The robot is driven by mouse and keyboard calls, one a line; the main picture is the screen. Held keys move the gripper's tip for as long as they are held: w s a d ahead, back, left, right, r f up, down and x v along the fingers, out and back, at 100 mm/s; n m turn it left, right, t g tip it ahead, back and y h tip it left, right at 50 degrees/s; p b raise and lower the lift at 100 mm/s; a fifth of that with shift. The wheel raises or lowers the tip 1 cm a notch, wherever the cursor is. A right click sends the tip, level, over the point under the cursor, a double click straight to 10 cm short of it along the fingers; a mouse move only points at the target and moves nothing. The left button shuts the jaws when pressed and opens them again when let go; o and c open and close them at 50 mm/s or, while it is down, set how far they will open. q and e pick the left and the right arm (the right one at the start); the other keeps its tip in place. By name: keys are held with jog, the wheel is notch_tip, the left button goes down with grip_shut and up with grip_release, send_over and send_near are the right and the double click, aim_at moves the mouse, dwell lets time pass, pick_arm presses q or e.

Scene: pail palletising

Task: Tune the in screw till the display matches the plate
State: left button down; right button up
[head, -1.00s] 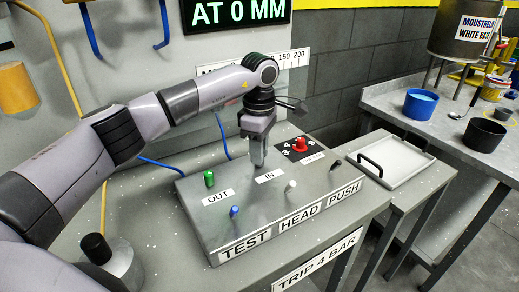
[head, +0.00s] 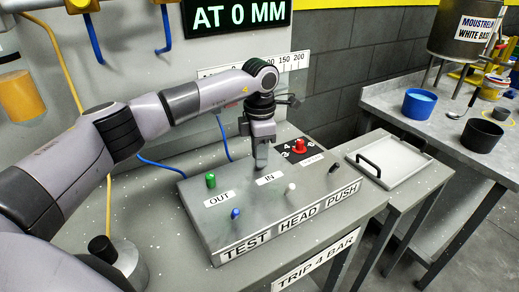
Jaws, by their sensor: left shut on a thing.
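My left gripper (head: 261,163) points straight down over the grey test box, just behind the IN label (head: 270,177). It is shut on the in screw, which its fingers hide. The green out screw (head: 210,180) stands behind the OUT label (head: 219,198). The display (head: 236,15) at the top reads "AT 0 MM"; its upper part is cut off. A plate (head: 315,254) on the bench front reads "TRIP 4 BAR". The test box (head: 200,222) carries the words TEST, HEAD and PUSH on its front. My right gripper is not in view.
A red knob (head: 300,147) on a black numbered dial, a white knob (head: 291,188), a blue knob (head: 235,213) and a black knob (head: 334,167) stand on the box. A tray (head: 410,174) with black handles lies to the right. Tubs stand on the far bench.

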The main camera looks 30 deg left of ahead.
pick_arm(q)
jog(key=shift+r+n, duration=0.15)
jog(key=shift+n, duration=0.95)
jog(key=shift+w, duration=0.1)
jog(key=c, duration=1)
grip_release()
jog(key=shift+o, duration=0.2)
notch_tip(320, 180, up, 7)
jog(key=shift+r, duration=0.1)
